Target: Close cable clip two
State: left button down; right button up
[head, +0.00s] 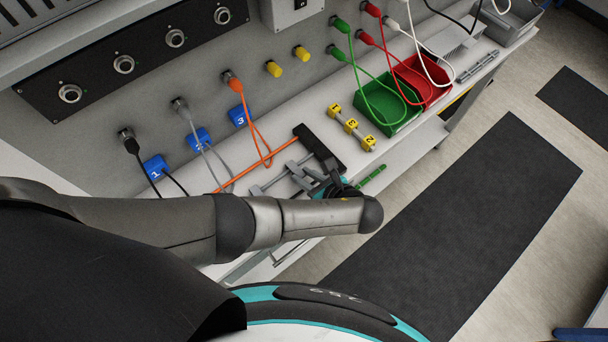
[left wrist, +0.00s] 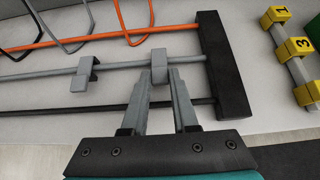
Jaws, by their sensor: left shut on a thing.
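My left gripper (head: 322,184) is low over the bench. In the left wrist view its fingers (left wrist: 160,82) are shut on a grey clip (left wrist: 158,64) that sits over a grey cable. A second grey clip (left wrist: 84,72) is further left on the same cable, clear of the fingers. The grey cable (left wrist: 120,67) ends at a black bar (left wrist: 222,65). Blue plates marked 1 (head: 156,168), 2 (head: 199,139) and 3 (head: 238,117) are on the wall beside the cables. Neither grey clip shows a number. My right gripper is out of view.
An orange cable (head: 256,164) runs beside the grey one. A yellow numbered piece (head: 350,127) lies right of the black bar. A green bin (head: 383,122) and a red bin (head: 433,92) stand further right. A green rod (head: 372,178) is near the bench edge.

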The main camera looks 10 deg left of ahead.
pick_arm(q)
jog(key=shift+f, duration=0.2)
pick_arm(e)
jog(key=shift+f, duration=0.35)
pick_arm(q)
jog(key=c, duration=0.7)
grip_release()
jog(key=shift+r, duration=0.1)
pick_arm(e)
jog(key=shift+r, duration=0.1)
